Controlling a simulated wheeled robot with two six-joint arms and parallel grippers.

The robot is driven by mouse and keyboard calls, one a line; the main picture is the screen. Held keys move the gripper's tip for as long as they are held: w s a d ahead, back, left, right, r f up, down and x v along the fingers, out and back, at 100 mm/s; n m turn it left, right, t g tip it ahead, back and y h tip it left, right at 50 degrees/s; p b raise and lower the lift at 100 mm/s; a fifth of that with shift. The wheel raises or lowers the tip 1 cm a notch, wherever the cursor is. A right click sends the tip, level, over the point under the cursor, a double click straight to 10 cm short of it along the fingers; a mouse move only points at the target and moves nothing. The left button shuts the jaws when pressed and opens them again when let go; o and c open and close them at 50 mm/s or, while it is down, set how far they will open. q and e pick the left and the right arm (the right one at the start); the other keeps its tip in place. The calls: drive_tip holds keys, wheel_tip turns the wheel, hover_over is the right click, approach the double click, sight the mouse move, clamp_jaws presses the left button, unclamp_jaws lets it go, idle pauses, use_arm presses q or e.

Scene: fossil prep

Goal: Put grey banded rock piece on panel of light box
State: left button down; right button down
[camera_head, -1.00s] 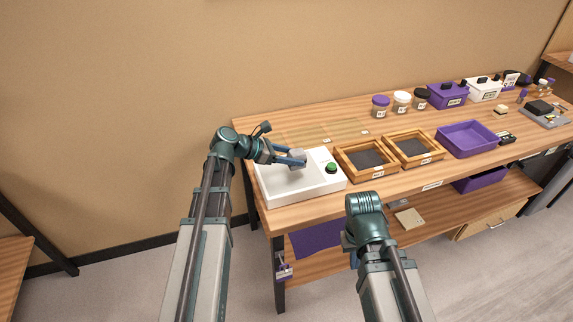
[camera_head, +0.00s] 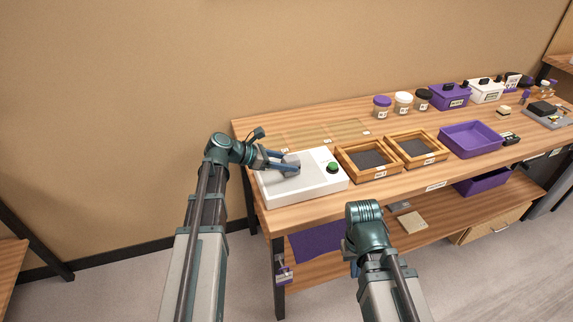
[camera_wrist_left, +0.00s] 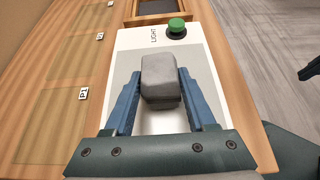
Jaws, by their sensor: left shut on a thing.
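The grey banded rock piece (camera_wrist_left: 161,78) is a smooth grey block between the blue fingers of my left gripper (camera_wrist_left: 165,98), which is shut on it. In the head view the rock (camera_head: 290,168) and my left gripper (camera_head: 284,163) are low over the white light box (camera_head: 305,188). The light box panel (camera_wrist_left: 165,122) is the pale grey area under the rock in the left wrist view; whether the rock touches it I cannot tell. A green button (camera_head: 332,168) is at the box's right end. My right arm is in the foreground; its fingers are not visible.
Two wooden sieve frames (camera_head: 369,175) (camera_head: 442,153) stand right of the light box, then a purple tray (camera_head: 499,143). Jars (camera_head: 382,114) and lidded boxes line the back. Flat marked areas (camera_head: 345,131) lie behind the light box.

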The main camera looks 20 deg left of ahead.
use_arm(q)
drive_tip(key=shift+f, duration=0.3)
drive_tip(key=shift+c, duration=1.1)
unclamp_jaws()
drive_tip(key=shift+r, duration=0.1)
drive_tip(key=shift+r, duration=0.1)
